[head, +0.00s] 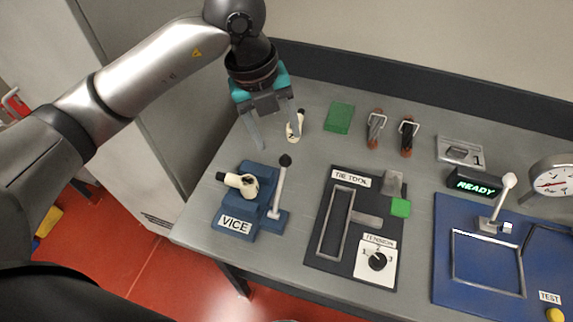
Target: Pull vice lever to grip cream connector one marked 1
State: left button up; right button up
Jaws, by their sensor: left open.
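The blue vice (236,224), labelled VICE, stands at the near left of the grey table. A cream connector (242,184) with a dark end lies in the top of the vice; its mark is hard to read. The vice lever (278,190), a pale rod with a dark knob, stands nearly upright at the vice's right side. My left gripper (274,130) is open and empty above the table behind the vice, apart from the lever. A second cream connector (295,127), marked 2, stands behind its right finger, partly hidden. My right gripper is not in view.
The dark tie tool board (316,250) with a tension dial (377,262) lies right of the vice. A green block (339,117) and two small clamp-like parts sit behind. A READY display (474,184), blue test board (450,274) and gauge (552,182) stand at right.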

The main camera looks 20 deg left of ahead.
aim_at(280, 186)
pick_arm(q)
notch_tip(280, 186, down, 12)
jog(key=w+d, duration=0.1)
jog(key=shift+d+b, duration=0.3)
jog(key=shift+d, duration=0.1)
jog(key=shift+w+r, duration=0.1)
jog(key=shift+r, duration=0.05)
grip_shut()
